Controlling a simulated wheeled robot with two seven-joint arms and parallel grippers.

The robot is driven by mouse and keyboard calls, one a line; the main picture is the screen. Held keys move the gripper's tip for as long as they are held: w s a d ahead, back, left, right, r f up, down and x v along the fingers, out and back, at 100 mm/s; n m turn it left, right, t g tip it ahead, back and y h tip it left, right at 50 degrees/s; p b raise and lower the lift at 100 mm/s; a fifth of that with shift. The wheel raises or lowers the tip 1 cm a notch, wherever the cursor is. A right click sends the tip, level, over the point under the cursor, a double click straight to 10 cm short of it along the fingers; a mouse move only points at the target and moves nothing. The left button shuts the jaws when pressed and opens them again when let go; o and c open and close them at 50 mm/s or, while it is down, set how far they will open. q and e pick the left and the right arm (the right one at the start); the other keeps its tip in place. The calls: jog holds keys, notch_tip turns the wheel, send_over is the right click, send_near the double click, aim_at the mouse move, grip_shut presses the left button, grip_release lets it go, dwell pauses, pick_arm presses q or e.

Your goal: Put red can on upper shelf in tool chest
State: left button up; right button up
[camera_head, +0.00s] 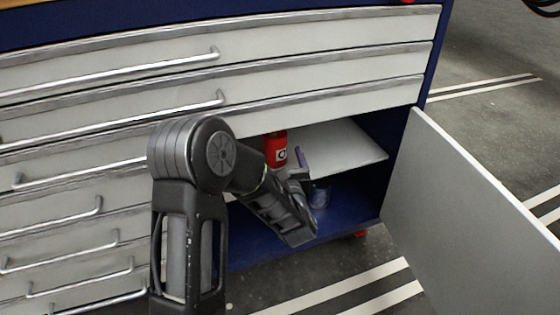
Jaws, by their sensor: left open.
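The red can (276,147) with a white label is upright inside the open compartment of the tool chest (420,90). It is at the left part of the white upper shelf (345,145); its base is partly hidden by my arm, so I cannot tell fully how it rests. My left gripper (305,172) is open at the compartment's front, to the right of and below the can, apparently apart from it. My right gripper is not in view.
The compartment door (470,205) stands open to the right. A dark bluish cylindrical object (319,193) is on the blue lower shelf (350,208). Closed grey drawers with metal handles are above and to the left. The right of the upper shelf is clear.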

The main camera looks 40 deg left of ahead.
pick_arm(q)
jog(key=shift+s+d, duration=0.35)
jog(key=shift+s, duration=0.15)
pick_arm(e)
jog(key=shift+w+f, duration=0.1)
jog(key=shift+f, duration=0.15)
